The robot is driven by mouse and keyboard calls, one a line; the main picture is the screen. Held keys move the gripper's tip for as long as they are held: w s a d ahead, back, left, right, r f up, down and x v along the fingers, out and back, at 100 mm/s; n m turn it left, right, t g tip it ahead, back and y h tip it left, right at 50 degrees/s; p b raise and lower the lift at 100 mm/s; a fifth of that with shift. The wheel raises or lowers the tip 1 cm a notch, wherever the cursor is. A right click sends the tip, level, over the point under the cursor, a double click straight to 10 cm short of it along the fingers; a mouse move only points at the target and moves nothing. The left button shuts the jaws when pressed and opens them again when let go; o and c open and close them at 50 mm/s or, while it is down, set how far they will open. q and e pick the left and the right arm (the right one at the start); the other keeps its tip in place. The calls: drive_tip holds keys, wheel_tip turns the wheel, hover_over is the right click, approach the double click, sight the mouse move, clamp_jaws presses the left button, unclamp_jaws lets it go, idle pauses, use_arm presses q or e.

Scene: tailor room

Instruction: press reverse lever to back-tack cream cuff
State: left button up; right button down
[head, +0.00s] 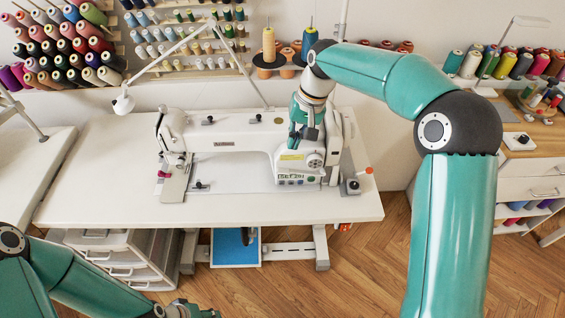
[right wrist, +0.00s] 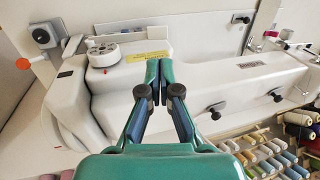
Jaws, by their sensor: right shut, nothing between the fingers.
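The white sewing machine (head: 235,140) stands on the white table. A round dial (head: 315,160) is on its right-hand front, above a small control panel (head: 297,181). A stalk with an orange knob (head: 368,170) sticks out of a grey box at the machine's right; the knob also shows in the right wrist view (right wrist: 22,63). I cannot tell which part is the reverse lever, nor make out a cream cuff. My right gripper (head: 304,143) points down over the machine's right end; its fingers (right wrist: 160,66) are shut and empty beside the yellow label. My left gripper (head: 192,311) is cut off at the bottom edge.
A white lamp (head: 123,104) stands over the table's left part. Thread cones (head: 268,45) stand behind the machine, with spool racks on the wall. Drawers (head: 115,262) and a blue pedal (head: 234,248) are below. The table's left part (head: 95,180) is clear.

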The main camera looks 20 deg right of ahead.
sight(282, 169)
drive_tip(key=p+x, duration=0.1)
drive_tip(key=x, duration=0.8)
drive_tip(key=shift+a+f, duration=0.1)
drive_tip(key=shift+f, duration=0.1)
drive_tip(key=shift+f, duration=0.1)
